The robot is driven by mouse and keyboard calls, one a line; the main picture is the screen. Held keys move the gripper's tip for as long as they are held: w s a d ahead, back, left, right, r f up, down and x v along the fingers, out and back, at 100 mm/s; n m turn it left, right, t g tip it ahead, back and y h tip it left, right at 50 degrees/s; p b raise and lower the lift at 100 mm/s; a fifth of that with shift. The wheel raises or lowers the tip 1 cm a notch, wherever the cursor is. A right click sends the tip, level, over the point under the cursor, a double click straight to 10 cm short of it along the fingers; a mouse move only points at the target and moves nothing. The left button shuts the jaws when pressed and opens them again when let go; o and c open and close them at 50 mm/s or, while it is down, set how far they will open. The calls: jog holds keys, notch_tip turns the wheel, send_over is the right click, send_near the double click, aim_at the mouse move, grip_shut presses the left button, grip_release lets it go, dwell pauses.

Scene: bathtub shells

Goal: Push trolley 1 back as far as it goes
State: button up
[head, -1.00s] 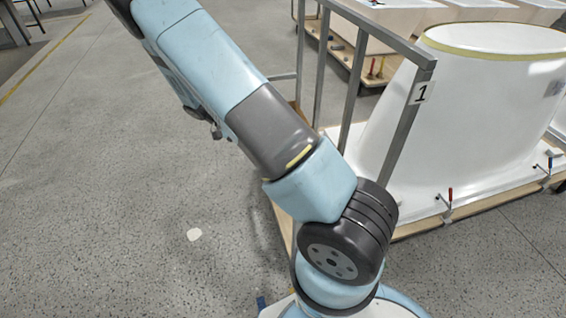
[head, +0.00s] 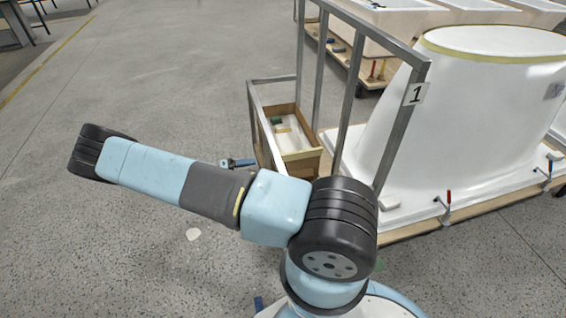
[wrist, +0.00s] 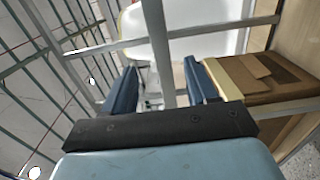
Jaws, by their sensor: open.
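Trolley 1 shows at the right of the head view: a grey metal end frame (head: 351,100) with a white "1" label (head: 416,94) and a wooden base (head: 425,224). A large white tub shell (head: 480,110) stands on it. In the wrist view my gripper (wrist: 161,68) has its two blue fingers apart and empty. An upright grey metal bar (wrist: 157,35) lines up between the fingers; I cannot tell whether they touch it. In the head view small blue finger parts (head: 237,163) show left of the trolley's lower side rail (head: 254,115).
A wooden box (head: 301,156) with small items sits at the trolley's end, behind the lower rail. Another trolley with white tubs (head: 385,30) stands behind. The floor (head: 150,70) to the left is open.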

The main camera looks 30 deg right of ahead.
jog(key=x, duration=1.4)
jog(key=shift+w, duration=0.1)
jog(key=shift+c, duration=0.4)
jog(key=shift+a, duration=0.1)
grip_shut()
